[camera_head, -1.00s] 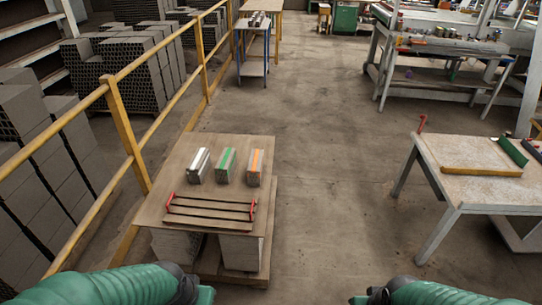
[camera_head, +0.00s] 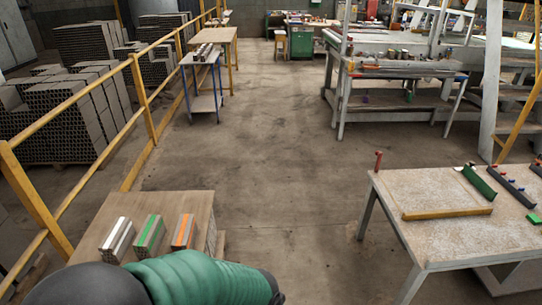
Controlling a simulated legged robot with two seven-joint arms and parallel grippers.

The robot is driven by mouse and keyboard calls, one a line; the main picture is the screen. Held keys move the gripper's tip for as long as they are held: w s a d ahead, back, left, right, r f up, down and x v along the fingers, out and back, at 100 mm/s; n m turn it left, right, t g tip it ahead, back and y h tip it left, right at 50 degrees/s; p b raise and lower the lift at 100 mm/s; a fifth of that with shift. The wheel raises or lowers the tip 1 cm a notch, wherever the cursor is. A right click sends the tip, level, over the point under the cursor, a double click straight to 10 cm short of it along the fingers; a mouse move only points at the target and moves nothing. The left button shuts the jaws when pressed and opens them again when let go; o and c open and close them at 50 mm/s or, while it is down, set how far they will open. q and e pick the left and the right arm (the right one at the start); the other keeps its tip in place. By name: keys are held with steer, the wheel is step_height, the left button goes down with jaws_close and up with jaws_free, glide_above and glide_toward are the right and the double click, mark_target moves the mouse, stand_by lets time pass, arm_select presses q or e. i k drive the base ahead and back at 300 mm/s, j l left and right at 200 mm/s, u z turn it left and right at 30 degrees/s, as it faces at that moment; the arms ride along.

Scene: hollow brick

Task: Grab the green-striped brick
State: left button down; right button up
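The green-striped brick (camera_head: 149,234) sits on a small wooden table (camera_head: 196,200) at the lower left. It stands between a white-striped brick (camera_head: 117,237) and an orange-striped brick (camera_head: 183,231), with small gaps between them. My green-sleeved left arm crosses the bottom of the view in front of the bricks and hides the near part of the table. The arm appears apart from the bricks, but its distance from them is hard to judge. Neither of my grippers shows in the view.
A yellow railing (camera_head: 143,98) runs along the left, with stacks of hollow bricks (camera_head: 63,120) behind it. A work table (camera_head: 440,228) with a wooden bar and tools stands at the right. The floor (camera_head: 270,150) between is clear.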

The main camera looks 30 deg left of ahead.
mark_target(147, 244)
steer(key=i+u, duration=0.3)
steer(key=i, duration=0.2)
steer(key=i+l+u, duration=0.3)
steer(key=i, duration=0.2)
steer(key=i+u, duration=0.15)
steer(key=u, duration=0.25)
steer(key=i+u, duration=0.2)
steer(key=u, duration=0.25)
steer(key=i+l+u, duration=0.1)
steer(key=u, duration=0.3)
steer(key=i+l+u, duration=0.15)
steer(key=u, duration=0.3)
steer(key=i+l+u, duration=0.15)
steer(key=u, duration=0.25)
steer(key=i+l+u, duration=0.1)
steer(key=l+u, duration=0.15)
steer(key=u, duration=0.2)
steer(key=i+l+u, duration=0.2)
steer(key=u, duration=0.2)
steer(key=i+l+u, duration=0.15)
steer(key=l+u, duration=0.2)
steer(key=i+l+u, duration=0.15)
steer(key=l+u, duration=0.6)
steer(key=i+j, duration=0.05)
